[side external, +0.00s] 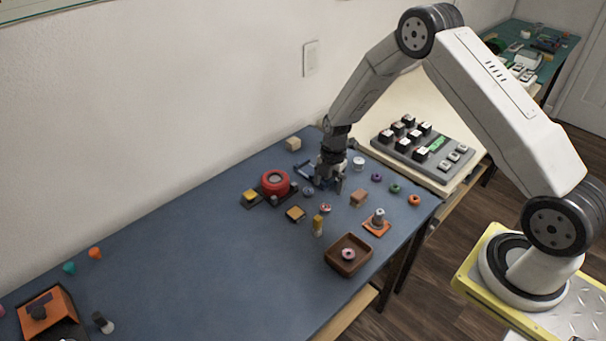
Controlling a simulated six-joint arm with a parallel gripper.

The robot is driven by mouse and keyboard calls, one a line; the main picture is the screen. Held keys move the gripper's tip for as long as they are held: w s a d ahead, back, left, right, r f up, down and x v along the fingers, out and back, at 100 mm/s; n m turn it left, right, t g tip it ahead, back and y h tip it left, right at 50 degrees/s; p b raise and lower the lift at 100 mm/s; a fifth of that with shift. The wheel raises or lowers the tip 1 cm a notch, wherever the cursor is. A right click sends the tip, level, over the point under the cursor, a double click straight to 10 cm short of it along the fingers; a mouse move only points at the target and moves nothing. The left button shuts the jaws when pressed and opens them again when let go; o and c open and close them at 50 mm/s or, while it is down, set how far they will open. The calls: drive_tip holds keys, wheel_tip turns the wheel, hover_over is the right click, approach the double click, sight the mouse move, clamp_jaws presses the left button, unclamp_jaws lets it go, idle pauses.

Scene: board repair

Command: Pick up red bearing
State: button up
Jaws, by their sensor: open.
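A small reddish ring with a pale centre (326,208) lies on the blue table top, just below my gripper in the picture; it looks like the red bearing, but it is too small to be certain. My gripper (328,188) points down over the table and is open. No object shows clearly between its fingers. A blue ring (308,190) lies just to the left of the gripper. A pinkish ring (348,254) sits inside a brown square tray (334,264) nearer the camera.
A large red round part (275,181) on a dark base stands left of the gripper. Wooden blocks (358,197), a yellow upright piece (318,225) and an orange plate with a post (376,226) stand close by. Purple, green and orange rings (414,199) lie right. The table's left-middle is clear.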

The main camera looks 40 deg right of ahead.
sight(325, 207)
drive_tip(key=shift+a+f, duration=0.15)
drive_tip(key=shift+f, duration=1.05)
drive_tip(key=shift+s+a+f, duration=0.1)
drive_tip(key=shift+a+f, duration=0.1)
drive_tip(key=shift+f, duration=1.1)
drive_tip(key=shift+a+f, duration=0.15)
drive_tip(key=shift+f, duration=1.15)
drive_tip(key=shift+c, duration=0.3)
clamp_jaws()
drive_tip(key=shift+r, duration=0.15)
